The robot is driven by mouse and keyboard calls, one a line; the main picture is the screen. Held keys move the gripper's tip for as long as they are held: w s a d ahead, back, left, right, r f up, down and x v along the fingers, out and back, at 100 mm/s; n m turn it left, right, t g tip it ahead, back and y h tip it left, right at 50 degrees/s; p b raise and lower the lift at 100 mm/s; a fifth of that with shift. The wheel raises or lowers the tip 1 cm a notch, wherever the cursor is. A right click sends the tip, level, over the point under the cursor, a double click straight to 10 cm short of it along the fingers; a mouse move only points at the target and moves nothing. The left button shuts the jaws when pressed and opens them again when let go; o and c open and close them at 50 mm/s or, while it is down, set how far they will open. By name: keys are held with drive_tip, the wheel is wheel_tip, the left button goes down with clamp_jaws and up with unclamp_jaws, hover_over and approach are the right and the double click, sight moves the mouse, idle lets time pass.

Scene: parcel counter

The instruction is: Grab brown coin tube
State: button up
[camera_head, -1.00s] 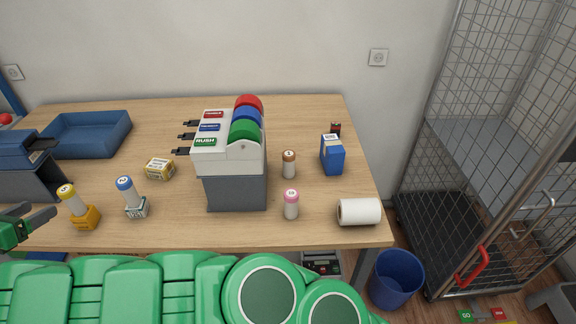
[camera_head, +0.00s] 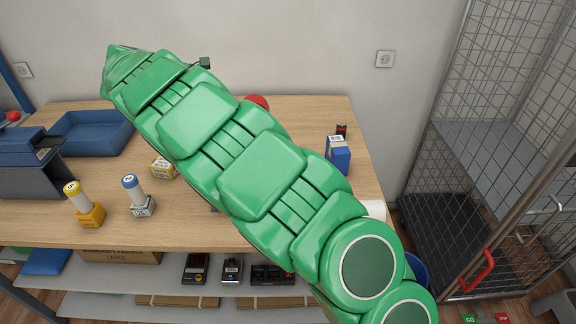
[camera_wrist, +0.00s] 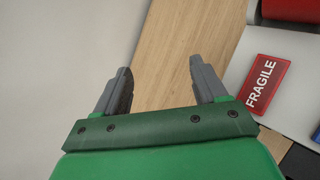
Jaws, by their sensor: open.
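My gripper (camera_wrist: 160,72) is open in the wrist view, its two grey fingers apart with only wood tabletop (camera_wrist: 185,40) and pale wall behind them. In the head view my green arm reaches across the table and hides most of the middle. The brown coin tube does not show in either present view. In the earlier head frame it stands upright to the right of the label dispenser, a white tube with a brown top. The dispenser's red roll (camera_head: 257,102) shows just above my arm. A red FRAGILE plate (camera_wrist: 263,83) is to the right of my fingers.
A blue carton (camera_head: 338,156) stands right of my arm. A blue tray (camera_head: 90,135) lies at the back left.

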drive_tip(key=w+d+f+m+g+y, duration=0.15)
drive_tip(key=d+m, duration=0.25)
drive_tip(key=d, duration=0.7)
drive_tip(key=w+d+f+m+g, duration=0.25)
drive_tip(key=d+m, duration=0.25)
drive_tip(key=d, duration=0.7)
drive_tip(key=s+d+f+m+g+y, duration=0.4)
drive_tip(key=s+d+f+m+y, duration=0.4)
drive_tip(key=f+m, duration=0.4)
drive_tip(key=s+r+m+t+y, duration=0.1)
drive_tip(key=s+m+t+y, duration=0.5)
drive_tip(key=m, duration=1.8)
drive_tip(key=a+f, duration=0.1)
drive_tip(key=a, duration=0.1)
drive_tip(key=a+f+g+y, duration=0.2)
drive_tip(key=a, duration=0.1)
drive_tip(key=shift+w+a+y, duration=0.1)
drive_tip(key=shift+a+y, duration=0.15)
drive_tip(key=shift+a, duration=0.1)
drive_tip(key=shift+x, duration=0.9)
